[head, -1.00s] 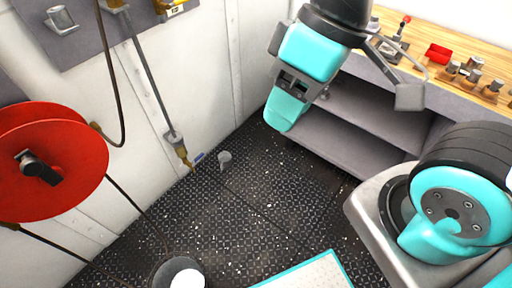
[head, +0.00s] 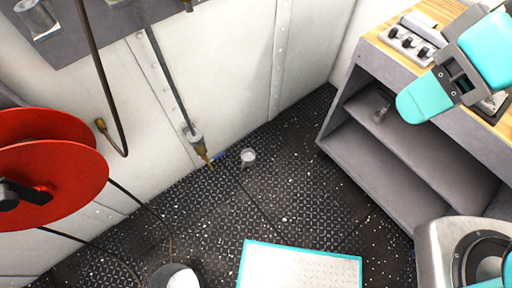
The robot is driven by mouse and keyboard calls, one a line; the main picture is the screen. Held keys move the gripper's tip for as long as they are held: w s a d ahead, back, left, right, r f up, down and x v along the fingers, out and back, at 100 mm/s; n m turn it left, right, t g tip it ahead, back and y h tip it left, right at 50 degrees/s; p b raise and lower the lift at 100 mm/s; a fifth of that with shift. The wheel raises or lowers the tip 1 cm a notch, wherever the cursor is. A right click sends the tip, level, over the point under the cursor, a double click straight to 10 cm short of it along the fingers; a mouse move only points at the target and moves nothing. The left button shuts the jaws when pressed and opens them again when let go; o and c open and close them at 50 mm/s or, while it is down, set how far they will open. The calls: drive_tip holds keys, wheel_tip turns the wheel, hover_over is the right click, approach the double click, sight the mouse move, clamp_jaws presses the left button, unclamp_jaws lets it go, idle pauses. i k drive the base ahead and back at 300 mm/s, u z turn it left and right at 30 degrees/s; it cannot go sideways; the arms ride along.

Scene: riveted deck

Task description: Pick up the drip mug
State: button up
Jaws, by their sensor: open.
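The drip mug (head: 248,157), a small light grey cup, stands on the dark deck close to the white wall. It is just right of the brass end of a hanging pipe. My gripper (head: 425,101), with a grey body and teal end, is at the upper right, in front of the bench. It is well apart from the mug, higher and to its right. It is open, and nothing shows held in it; the gap between its fingers is not clear from this angle.
A red hose reel (head: 50,165) is on the left, with dark hoses trailing down. The pipe (head: 172,80) hangs left of the mug. A grey shelved bench (head: 385,165) stands right, with a small clear vessel (head: 381,112) inside. A teal-edged white panel (head: 300,268) lies in front.

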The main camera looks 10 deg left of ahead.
sight(248, 155)
drive_tip(key=u, duration=0.4)
drive_tip(key=i, duration=0.95)
drive_tip(key=u, duration=0.6)
